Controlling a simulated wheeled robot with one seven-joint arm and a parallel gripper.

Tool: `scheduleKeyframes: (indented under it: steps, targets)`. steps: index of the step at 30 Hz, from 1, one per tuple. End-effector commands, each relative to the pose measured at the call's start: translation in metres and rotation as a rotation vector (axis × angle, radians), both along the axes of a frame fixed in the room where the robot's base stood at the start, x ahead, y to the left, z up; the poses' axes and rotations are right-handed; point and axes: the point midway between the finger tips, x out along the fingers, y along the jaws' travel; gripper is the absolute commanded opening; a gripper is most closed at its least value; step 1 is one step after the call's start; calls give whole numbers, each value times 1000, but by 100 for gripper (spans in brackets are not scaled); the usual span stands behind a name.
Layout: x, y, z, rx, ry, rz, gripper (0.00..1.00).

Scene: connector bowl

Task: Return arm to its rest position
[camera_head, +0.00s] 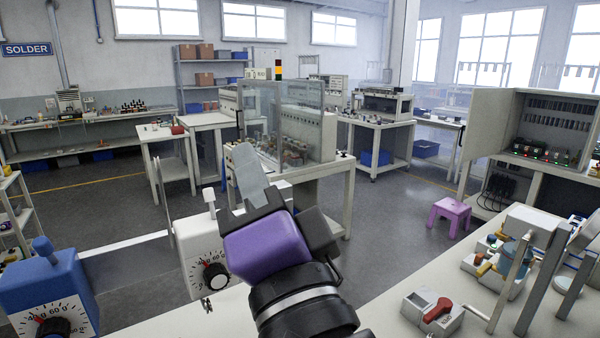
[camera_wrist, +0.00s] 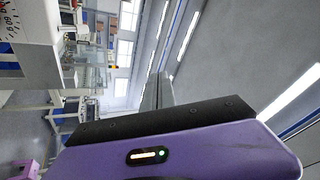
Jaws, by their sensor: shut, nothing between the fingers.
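My gripper (camera_head: 250,172) is raised above the near bench in the head view, with its purple body and grey fingers pointing up and away from me. The fingers are together with nothing between them. In the wrist view my gripper (camera_wrist: 160,85) shows its purple housing at the bottom and its narrow fingers against the ceiling. The wrist view is turned on its side and takes in the ceiling lights and windows. My gripper touches nothing that I can see.
A white dial box (camera_head: 196,255) stands close left of my gripper, a blue dial box (camera_head: 50,290) further left. A switch box with a red lever (camera_head: 433,309) and metal posts (camera_head: 511,285) stand on the bench at right. Beyond are a purple stool (camera_head: 449,212) and a glazed cabinet (camera_head: 290,120).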

Motion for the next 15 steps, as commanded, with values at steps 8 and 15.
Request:
scheduleKeyframes:
  steps: [8, 15]
  targets:
    - [-16, -24, -55, -303, -186, -153, 0]
    - [-39, -64, -131, -590, -280, -289, 0]
